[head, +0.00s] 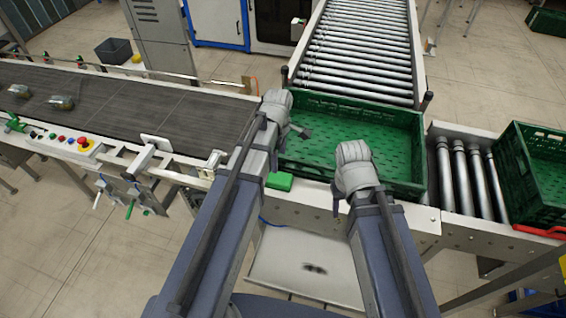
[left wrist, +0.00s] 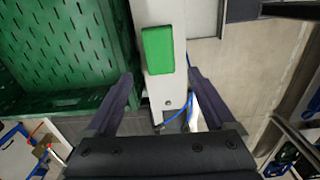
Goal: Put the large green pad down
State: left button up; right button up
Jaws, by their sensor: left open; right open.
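The large green pad (head: 280,181) lies flat on the white conveyor frame, just in front of the green crate. In the left wrist view, the pad (left wrist: 158,50) lies on the white rail beyond my open fingertips, apart from them. My left gripper (head: 296,132) is open and empty over the crate's left part; its fingers show in the left wrist view (left wrist: 160,92). My right gripper (head: 338,198) hangs by the crate's front edge, mostly hidden by its own wrist; nothing shows in it.
The empty green crate (head: 394,183) stands on the line, with rollers (head: 355,50) behind it. Another green crate (head: 517,168) stands at the right past short rollers. A dark belt (head: 120,100) carries items at the left. A blue cable (left wrist: 178,117) hangs by the rail.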

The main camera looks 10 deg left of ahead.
pick_arm(q)
jog(key=s+d+m, duration=0.5)
jog(key=s+m, duration=0.2)
jog(key=m, duration=0.3)
jog(key=s+d+m+y, duration=0.1)
jog(key=s+d+m, duration=0.4)
jog(key=m, duration=0.6)
jog(key=shift+s+d, duration=0.15)
jog(key=shift+s, duration=0.9)
notch_tip(320, 180, down, 10)
jog(key=b, duration=0.9)
jog(key=shift+b, duration=0.4)
jog(key=shift+o, duration=0.3)
jog(key=shift+r, duration=0.1)
